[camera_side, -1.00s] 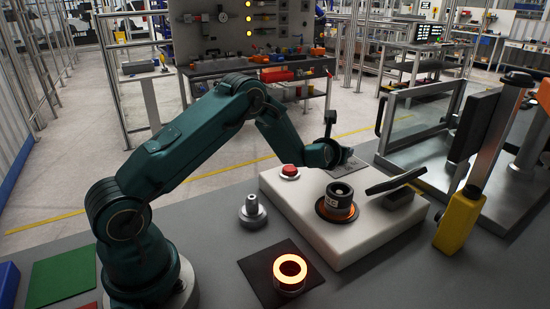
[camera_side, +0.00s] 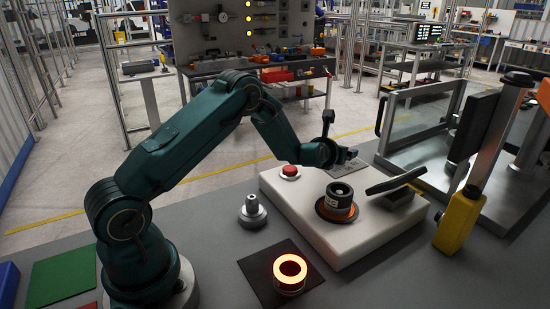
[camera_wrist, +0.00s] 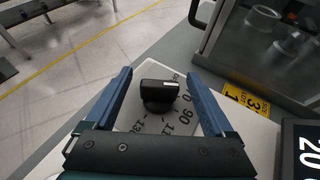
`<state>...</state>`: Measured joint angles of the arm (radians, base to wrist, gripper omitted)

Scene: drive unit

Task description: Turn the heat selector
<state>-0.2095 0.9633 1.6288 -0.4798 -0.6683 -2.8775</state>
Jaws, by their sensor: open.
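The heat selector is a black knob (camera_wrist: 158,92) on a pale dial plate (camera_wrist: 160,122) with printed numbers, seen in the wrist view. My gripper (camera_wrist: 160,80) is open, with one blue finger on each side of the knob and a clear gap to both. In the side view my gripper (camera_side: 350,154) reaches past the back of the white base, over the dial plate (camera_side: 345,168). The knob is hidden behind my gripper there.
A red button (camera_side: 289,171), a dark cylinder in an orange-edged ring (camera_side: 339,201) and a black lever (camera_side: 396,181) are on the white base (camera_side: 300,215). A glowing ring (camera_side: 289,268) lies in front.

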